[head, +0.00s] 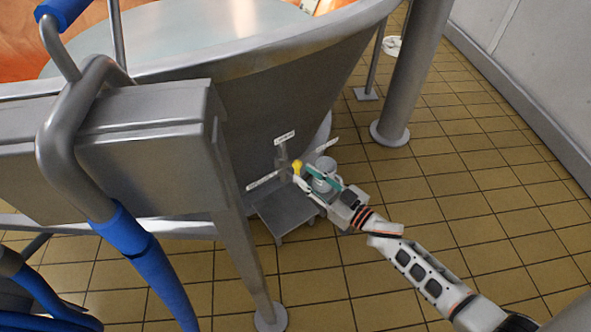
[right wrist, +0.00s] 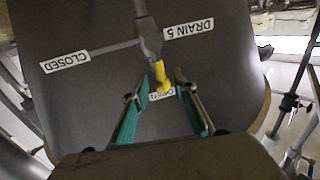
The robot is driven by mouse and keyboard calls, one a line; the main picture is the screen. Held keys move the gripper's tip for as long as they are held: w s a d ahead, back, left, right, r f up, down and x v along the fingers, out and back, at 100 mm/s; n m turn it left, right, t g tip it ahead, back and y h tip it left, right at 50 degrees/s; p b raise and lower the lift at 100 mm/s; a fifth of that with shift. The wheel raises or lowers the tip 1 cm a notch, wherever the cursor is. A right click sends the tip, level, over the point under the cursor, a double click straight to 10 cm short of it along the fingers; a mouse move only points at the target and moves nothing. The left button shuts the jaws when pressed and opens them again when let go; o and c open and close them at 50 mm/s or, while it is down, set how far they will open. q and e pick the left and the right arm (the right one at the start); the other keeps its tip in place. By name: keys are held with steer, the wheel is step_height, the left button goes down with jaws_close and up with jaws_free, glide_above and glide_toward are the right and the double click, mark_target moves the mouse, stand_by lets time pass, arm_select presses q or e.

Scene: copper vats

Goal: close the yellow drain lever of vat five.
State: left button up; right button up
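The yellow drain lever (right wrist: 159,72) hangs from a grey valve stem on the vat wall in the right wrist view. Its tip points down at a partly hidden label that seems to read OPEN. A CLOSED label (right wrist: 65,62) is to the left, and a DRAIN 5 label (right wrist: 188,30) is at upper right. The yellow lever (head: 297,167) is small in the head view, on the side of the vat (head: 270,105). My right gripper (right wrist: 160,84) is open, its teal fingers on either side of the lever's tip; contact cannot be told. It also shows in the head view (head: 303,180). My left gripper is not in view.
A small grey metal stand (head: 285,212) is below the lever. A grey vat leg (head: 242,250) and blue-sleeved pipes (head: 150,265) are at the left. A grey column (head: 410,75) stands behind at the right. The tiled floor (head: 470,190) at right is clear.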

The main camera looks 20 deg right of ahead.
mark_target(299, 171)
steer(key=x, duration=0.3)
steer(key=shift+w+a+f+b, duration=0.1)
steer(key=shift+f+b, duration=0.15)
steer(key=shift+b, duration=0.15)
steer(key=shift+w+a+r, duration=0.15)
steer(key=shift+w, duration=0.3)
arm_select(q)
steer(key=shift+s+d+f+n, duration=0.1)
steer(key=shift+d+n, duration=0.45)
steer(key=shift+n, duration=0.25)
arm_select(e)
jaws_close()
